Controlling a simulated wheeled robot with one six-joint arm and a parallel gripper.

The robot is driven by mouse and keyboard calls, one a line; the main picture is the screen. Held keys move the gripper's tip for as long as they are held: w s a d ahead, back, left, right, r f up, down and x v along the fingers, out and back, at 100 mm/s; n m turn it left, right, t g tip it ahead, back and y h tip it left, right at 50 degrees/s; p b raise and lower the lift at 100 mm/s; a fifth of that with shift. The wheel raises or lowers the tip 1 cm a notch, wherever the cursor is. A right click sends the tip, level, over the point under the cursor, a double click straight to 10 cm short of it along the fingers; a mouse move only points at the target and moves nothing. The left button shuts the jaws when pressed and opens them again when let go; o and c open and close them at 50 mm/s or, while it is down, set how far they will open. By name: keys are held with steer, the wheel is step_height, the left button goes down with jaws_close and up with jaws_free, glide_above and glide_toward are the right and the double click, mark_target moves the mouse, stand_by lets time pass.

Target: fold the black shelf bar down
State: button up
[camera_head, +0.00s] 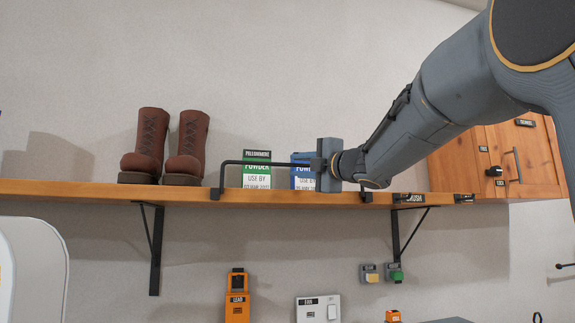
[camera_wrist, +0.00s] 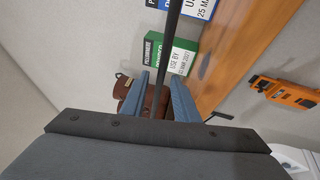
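The black shelf bar (camera_head: 268,163) stands raised along the front edge of the wooden shelf, its left leg meeting the edge at a bracket. It crosses in front of a green powder box (camera_head: 256,173) and a blue one (camera_head: 302,176). My gripper (camera_head: 318,164) is at the bar's right part and hides some of it. In the wrist view the bar (camera_wrist: 170,40) runs between the two blue fingers (camera_wrist: 160,76), with a visible gap on each side. The fingers are open around the bar.
Brown boots (camera_head: 166,147) stand on the shelf (camera_head: 90,190) left of the bar. A wooden cabinet (camera_head: 510,160) is at the right. An orange lead box (camera_head: 237,298) and a fan switch (camera_head: 318,309) are on the wall below. Free space lies in front of the shelf.

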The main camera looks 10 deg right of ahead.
steer(key=shift+p+x, duration=0.75)
steer(key=shift+x, duration=1.95)
jaws_close()
